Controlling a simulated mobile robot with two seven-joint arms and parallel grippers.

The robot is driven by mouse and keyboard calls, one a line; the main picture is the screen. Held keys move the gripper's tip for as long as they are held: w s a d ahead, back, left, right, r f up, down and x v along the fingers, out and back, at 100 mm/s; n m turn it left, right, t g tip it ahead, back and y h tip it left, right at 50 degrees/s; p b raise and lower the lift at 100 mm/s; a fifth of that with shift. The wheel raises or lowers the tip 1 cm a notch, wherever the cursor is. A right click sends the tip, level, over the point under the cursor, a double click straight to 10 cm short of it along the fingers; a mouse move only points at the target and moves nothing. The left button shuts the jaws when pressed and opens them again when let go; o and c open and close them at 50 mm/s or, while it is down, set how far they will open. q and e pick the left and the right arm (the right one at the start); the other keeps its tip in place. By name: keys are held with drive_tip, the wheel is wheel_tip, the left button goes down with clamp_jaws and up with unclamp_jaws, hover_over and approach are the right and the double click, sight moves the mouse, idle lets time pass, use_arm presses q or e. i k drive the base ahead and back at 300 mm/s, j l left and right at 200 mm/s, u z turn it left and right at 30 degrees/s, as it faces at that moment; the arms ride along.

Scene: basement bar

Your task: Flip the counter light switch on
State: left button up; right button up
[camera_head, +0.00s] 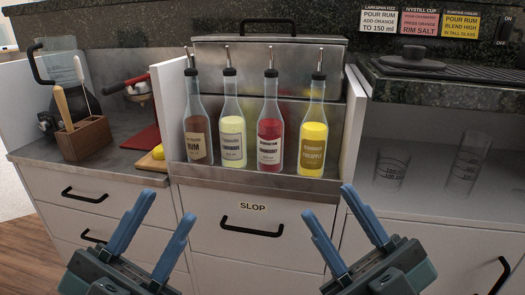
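A small dark switch (505,29) is at the upper right edge of the view, on the dark speckled upright behind the counter. It bears the words ON above and OFF below; I cannot tell which way it is set. My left gripper (166,207) is open and empty at the lower left, in front of the white drawers. My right gripper (328,201) is open and empty at the lower middle right, well below and left of the switch. Neither gripper touches anything.
Several bottles with pour spouts, including a rum bottle (198,135) and a pineapple bottle (313,140), stand in a metal rail (270,180). Two glasses, one of them a tall glass (469,160), stand in the right recess. A wooden holder (84,138) and red board (142,142) are left.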

sight(507, 27)
drive_tip(key=z, duration=1.4)
